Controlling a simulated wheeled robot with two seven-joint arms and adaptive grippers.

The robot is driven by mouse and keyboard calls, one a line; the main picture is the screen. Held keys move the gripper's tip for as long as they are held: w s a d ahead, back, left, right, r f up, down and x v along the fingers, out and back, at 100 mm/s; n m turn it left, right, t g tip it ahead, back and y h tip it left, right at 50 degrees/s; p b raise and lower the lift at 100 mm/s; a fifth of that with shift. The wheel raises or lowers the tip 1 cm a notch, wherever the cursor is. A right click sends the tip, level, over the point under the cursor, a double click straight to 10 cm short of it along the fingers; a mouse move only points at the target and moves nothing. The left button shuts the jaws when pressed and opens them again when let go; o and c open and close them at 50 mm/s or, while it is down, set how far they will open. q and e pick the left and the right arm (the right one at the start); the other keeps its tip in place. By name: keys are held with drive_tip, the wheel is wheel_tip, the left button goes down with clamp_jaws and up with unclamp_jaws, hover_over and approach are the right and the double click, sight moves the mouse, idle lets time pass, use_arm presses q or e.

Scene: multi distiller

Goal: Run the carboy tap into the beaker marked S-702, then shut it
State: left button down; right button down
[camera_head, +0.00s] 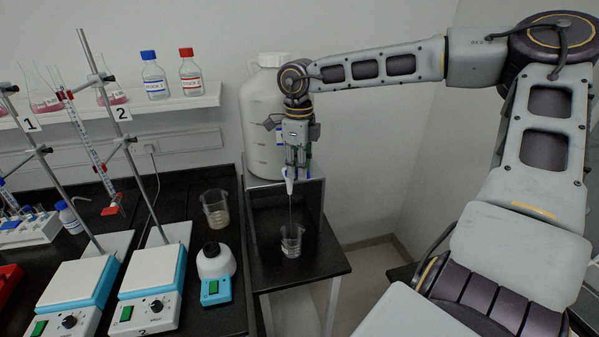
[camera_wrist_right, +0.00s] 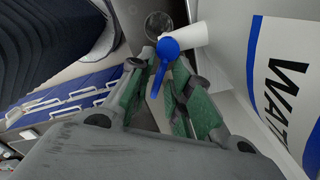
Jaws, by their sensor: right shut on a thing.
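The large white carboy (camera_head: 262,105) stands on a raised platform by the wall. Its white tap (camera_head: 290,174) points down, and a thin stream runs from it into a glass beaker (camera_head: 291,240) below. The beaker holds some clear liquid; I cannot read its marking. My right gripper (camera_head: 298,165) is at the tap. In the right wrist view its green-padded fingers (camera_wrist_right: 158,70) are shut on the blue tap lever (camera_wrist_right: 167,48). The white tap body (camera_wrist_right: 196,33) and the beaker rim (camera_wrist_right: 158,22) show beyond the fingers. My left gripper is not in view.
Another beaker (camera_head: 215,208) stands on the black bench to the left, behind a small white-and-blue device (camera_head: 215,275). Two stirrer hotplates (camera_head: 150,285) with stands are further left. A wall shelf (camera_head: 165,105) holds bottles and flasks. Some black tabletop around the receiving beaker is clear.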

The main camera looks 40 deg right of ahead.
drive_tip(key=shift+a+m, duration=0.1)
drive_tip(key=shift+m, duration=0.3)
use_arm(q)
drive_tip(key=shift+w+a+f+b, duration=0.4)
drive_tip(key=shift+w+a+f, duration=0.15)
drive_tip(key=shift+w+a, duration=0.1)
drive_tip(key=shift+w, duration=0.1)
use_arm(e)
drive_tip(key=shift+r, duration=0.1)
drive_tip(key=c, duration=1.6)
unclamp_jaws()
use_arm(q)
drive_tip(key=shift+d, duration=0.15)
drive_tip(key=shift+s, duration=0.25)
